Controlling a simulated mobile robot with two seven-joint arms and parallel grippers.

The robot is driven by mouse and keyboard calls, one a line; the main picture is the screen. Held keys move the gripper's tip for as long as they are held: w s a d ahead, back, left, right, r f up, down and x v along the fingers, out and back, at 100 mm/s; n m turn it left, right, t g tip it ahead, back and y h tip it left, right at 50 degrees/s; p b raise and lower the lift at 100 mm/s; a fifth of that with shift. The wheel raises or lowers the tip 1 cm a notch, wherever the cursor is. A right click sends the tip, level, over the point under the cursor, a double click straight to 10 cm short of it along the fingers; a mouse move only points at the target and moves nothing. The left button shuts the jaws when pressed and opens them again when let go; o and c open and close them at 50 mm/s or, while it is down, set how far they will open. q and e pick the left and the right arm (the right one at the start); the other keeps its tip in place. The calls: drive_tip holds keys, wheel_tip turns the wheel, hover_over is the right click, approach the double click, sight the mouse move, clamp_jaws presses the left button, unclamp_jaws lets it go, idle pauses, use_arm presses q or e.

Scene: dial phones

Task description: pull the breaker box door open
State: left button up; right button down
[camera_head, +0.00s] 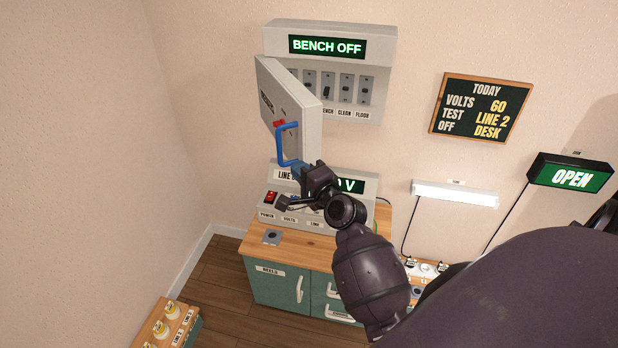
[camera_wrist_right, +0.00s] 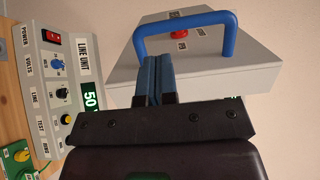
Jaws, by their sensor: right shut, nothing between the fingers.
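The breaker box (camera_head: 381,70) hangs on the wall with its grey door (camera_head: 296,112) swung out to the left, showing several switches inside. The door's blue bar handle (camera_head: 281,147) is on its outer face beside a red knob (camera_head: 279,124). The handle also arches across the top of the right wrist view (camera_wrist_right: 186,17). My right gripper (camera_head: 299,170) is shut and empty at the handle's lower end. Its blue fingers (camera_wrist_right: 152,76) are pressed together, overlapping the door in the right wrist view; I cannot tell whether they touch the handle. My left gripper is not in view.
Below the box, a line unit (camera_head: 289,221) with knobs and a display stands on a wooden-topped cabinet (camera_head: 245,245). A chalkboard (camera_head: 481,107), a lamp (camera_head: 454,194) and an OPEN sign (camera_head: 570,174) are on the wall to the right. Wall space left of the door is clear.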

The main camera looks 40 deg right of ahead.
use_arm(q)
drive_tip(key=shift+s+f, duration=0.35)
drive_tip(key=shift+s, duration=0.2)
use_arm(e)
drive_tip(key=shift+w, duration=1.8)
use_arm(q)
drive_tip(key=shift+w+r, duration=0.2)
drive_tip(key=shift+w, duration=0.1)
